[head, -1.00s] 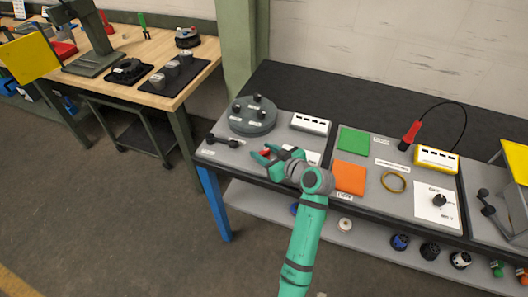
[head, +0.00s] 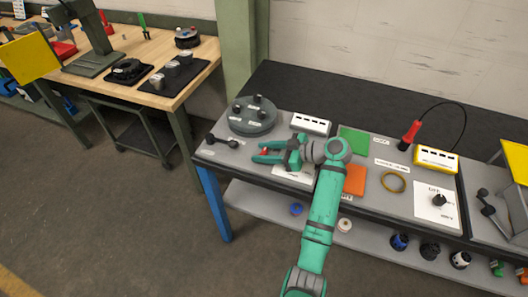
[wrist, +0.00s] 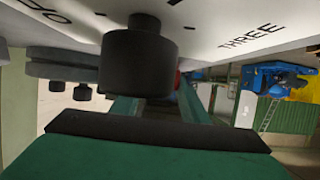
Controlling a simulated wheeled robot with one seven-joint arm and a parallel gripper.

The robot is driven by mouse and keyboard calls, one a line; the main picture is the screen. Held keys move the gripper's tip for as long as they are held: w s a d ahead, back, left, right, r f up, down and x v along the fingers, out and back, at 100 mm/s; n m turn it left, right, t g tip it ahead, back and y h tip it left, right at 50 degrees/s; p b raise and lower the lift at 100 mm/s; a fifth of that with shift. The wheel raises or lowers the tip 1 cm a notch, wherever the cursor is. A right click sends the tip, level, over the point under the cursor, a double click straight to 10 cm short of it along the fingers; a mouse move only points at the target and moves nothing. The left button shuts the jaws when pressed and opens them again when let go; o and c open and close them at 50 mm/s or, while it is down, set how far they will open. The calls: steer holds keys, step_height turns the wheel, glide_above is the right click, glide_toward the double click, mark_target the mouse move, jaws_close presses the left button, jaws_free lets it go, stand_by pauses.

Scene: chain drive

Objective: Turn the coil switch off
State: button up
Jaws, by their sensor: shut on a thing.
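My gripper (head: 258,152) is at the front left of the grey bench panel, its fingers pointing left. A small red part (head: 264,152), which looks like the switch's handle, sits between the fingertips, and the gripper is shut on it. The wrist view shows only a sliver of this red part (wrist: 178,78), beyond a dark round knob (wrist: 140,60) that hides most of the fingertips. The green fingers (wrist: 155,108) show below that knob. The switch's base and label are mostly hidden, so I cannot read its position.
A grey disc (head: 253,116) with dark knobs stands behind the gripper. A black double-ended lever (head: 222,141) lies left of it, and a white socket block (head: 311,124) behind it. Green (head: 354,141) and orange (head: 355,180) squares are to the right. The floor in front is clear.

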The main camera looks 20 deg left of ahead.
steer(key=shift+f, duration=0.1)
steer(key=o, duration=1.1)
steer(key=shift+c, duration=0.2)
steer(key=v, duration=1)
steer(key=shift+d+r, duration=0.25)
steer(key=shift+d, duration=0.1)
